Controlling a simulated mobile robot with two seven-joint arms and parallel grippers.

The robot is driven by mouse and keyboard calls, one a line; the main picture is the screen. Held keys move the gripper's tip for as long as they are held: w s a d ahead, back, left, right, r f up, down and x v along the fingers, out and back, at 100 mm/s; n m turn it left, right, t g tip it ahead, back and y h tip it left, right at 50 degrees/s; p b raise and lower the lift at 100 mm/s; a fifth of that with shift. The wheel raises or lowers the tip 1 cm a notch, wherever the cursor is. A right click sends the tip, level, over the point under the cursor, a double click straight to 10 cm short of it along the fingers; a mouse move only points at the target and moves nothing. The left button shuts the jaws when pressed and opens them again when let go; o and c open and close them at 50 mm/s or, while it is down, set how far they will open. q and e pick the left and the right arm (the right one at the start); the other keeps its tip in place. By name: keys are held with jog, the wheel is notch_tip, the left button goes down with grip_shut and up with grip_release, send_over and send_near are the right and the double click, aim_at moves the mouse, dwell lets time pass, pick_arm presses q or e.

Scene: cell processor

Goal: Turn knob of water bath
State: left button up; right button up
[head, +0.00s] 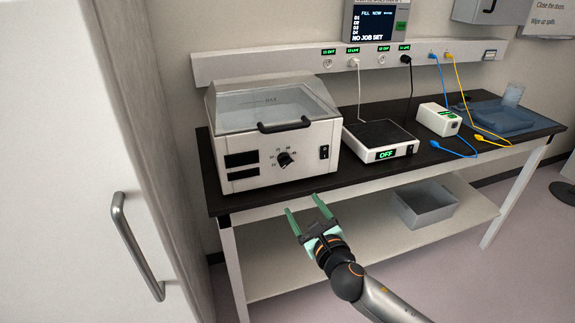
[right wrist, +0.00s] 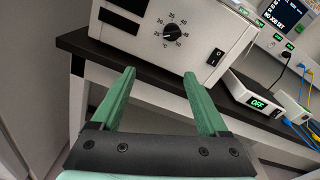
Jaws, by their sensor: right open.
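The water bath (head: 250,155) is a white box with a clear lid and a dark lid handle, standing at the left end of the dark bench. Its black knob (head: 285,159) is on the front panel, inside a ring of numbers. The knob also shows in the right wrist view (right wrist: 172,32), above and between the fingers. My right gripper (head: 304,203) has green fingers, spread apart and empty. It is in front of the bench edge, below the knob and apart from it. My left gripper is not in view.
A flat device reading OFF (head: 380,139) stands right of the bath. A small white box (head: 438,119) and a blue tray (head: 500,118) are farther right. A grey bin (head: 424,204) sits on the lower shelf. A cabinet door with a handle (head: 137,245) fills the left.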

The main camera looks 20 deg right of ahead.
aim_at(286, 163)
jog(key=w+r+n, duration=0.1)
jog(key=w, duration=0.3)
jog(key=w+r+n+b, duration=0.1)
jog(key=w, duration=0.4)
jog(key=w+r+n, duration=0.1)
jog(key=w, duration=0.4)
jog(key=shift+d+t, duration=0.1)
jog(key=shift+t, duration=0.3)
jog(key=shift+c, duration=0.3)
jog(key=shift+s, duration=0.1)
grip_shut()
